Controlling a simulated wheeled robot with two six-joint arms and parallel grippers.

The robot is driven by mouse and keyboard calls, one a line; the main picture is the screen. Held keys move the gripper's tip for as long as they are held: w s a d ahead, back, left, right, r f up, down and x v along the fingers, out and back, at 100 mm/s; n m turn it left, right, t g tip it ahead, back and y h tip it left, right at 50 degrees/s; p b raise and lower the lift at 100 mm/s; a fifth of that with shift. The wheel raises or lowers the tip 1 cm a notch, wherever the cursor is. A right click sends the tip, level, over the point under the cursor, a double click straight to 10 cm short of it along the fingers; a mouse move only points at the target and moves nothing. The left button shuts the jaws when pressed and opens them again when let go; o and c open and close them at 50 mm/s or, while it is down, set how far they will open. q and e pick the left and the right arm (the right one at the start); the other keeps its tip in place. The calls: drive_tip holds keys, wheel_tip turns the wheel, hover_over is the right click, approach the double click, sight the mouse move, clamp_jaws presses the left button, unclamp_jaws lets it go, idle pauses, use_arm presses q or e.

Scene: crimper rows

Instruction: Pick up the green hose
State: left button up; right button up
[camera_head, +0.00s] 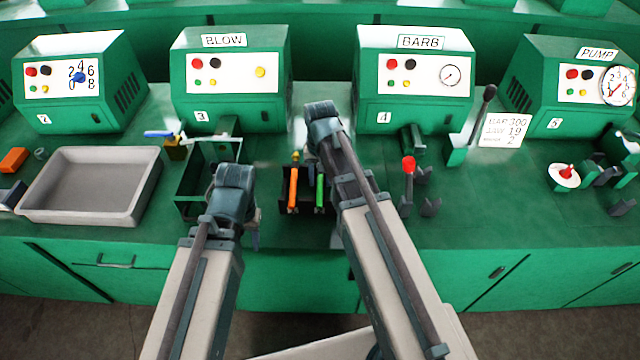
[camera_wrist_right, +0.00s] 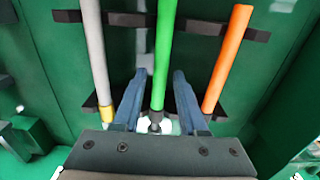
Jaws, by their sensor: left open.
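The green hose (camera_head: 320,190) rests upright in a dark rack in the middle of the bench, between an orange hose (camera_head: 293,188) and my right arm. In the right wrist view the green hose (camera_wrist_right: 163,50) runs between the two blue-grey fingers of my right gripper (camera_wrist_right: 157,85). The fingers stand apart, one on each side of it, with gaps showing. In the head view the right fingers are hidden behind my wrist. My left gripper (camera_head: 252,225) is open, left of the rack, its fingers mostly hidden by the wrist.
A grey hose (camera_wrist_right: 95,50) with a yellow end and the orange hose (camera_wrist_right: 229,55) flank the green one closely. A green open bin (camera_head: 188,190) and a grey tray (camera_head: 90,212) lie left. A red-knobbed lever (camera_head: 408,165) stands right of my right arm.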

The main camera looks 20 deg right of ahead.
clamp_jaws()
use_arm(q)
drive_tip(key=shift+r, duration=0.15)
use_arm(e)
drive_tip(key=shift+r, duration=0.15)
